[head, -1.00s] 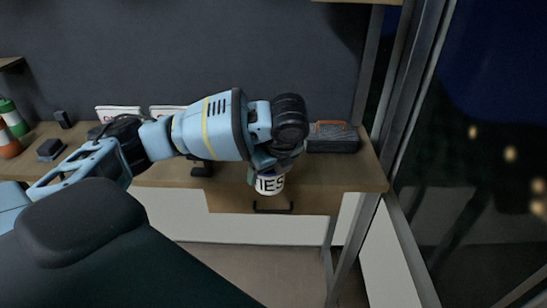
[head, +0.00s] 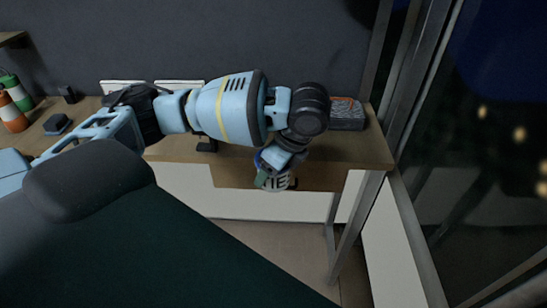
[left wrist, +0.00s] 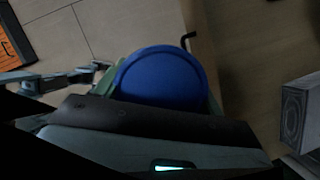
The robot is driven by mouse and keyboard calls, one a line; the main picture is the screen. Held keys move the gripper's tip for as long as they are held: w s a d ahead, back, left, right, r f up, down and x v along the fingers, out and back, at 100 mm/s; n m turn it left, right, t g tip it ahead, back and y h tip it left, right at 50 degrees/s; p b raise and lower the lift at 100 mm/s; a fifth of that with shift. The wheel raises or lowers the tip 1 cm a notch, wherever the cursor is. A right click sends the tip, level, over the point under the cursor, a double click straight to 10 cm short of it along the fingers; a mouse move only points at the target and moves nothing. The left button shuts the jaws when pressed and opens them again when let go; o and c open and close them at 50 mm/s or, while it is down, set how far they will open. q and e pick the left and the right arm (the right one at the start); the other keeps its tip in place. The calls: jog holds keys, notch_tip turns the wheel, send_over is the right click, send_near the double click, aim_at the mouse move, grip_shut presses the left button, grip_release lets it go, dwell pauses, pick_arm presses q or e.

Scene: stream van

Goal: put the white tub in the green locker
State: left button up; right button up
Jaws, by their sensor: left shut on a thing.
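The white tub (head: 277,184) has dark lettering on its side and hangs in front of the desk's front edge in the head view. In the left wrist view its round blue lid (left wrist: 163,77) faces the camera. My left gripper (head: 270,174) is shut on the tub, with green fingers beside it. The gripper and wrist hide part of the tub in the head view. I cannot make out the green locker in either view. My right gripper is not in view.
A wooden desk (head: 345,150) runs along the dark wall. Orange, white and green bottles (head: 14,100) stand far left. Floor (head: 290,240) shows below.

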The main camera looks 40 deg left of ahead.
aim_at(284, 187)
pick_arm(q)
jog(key=d+n+g, duration=0.1)
jog(key=n, duration=0.3)
jog(key=s+d+f+n+g+h, duration=0.1)
jog(key=d+n, duration=0.1)
jog(key=n, duration=0.2)
jog(key=s+d+f+n+g+h, duration=0.1)
jog(key=n+g, duration=0.1)
jog(key=n, duration=0.2)
jog(key=shift+s+d, duration=0.1)
jog(key=shift+d, duration=0.1)
jog(key=n+h, duration=0.1)
jog(key=n, duration=0.1)
jog(key=d+n, duration=0.1)
jog(key=n, duration=0.1)
jog(key=s+d+n+h, duration=0.1)
jog(key=shift+d+n+g+h, duration=0.1)
jog(key=shift+n+g+h, duration=0.2)
jog(key=shift+n, duration=0.1)
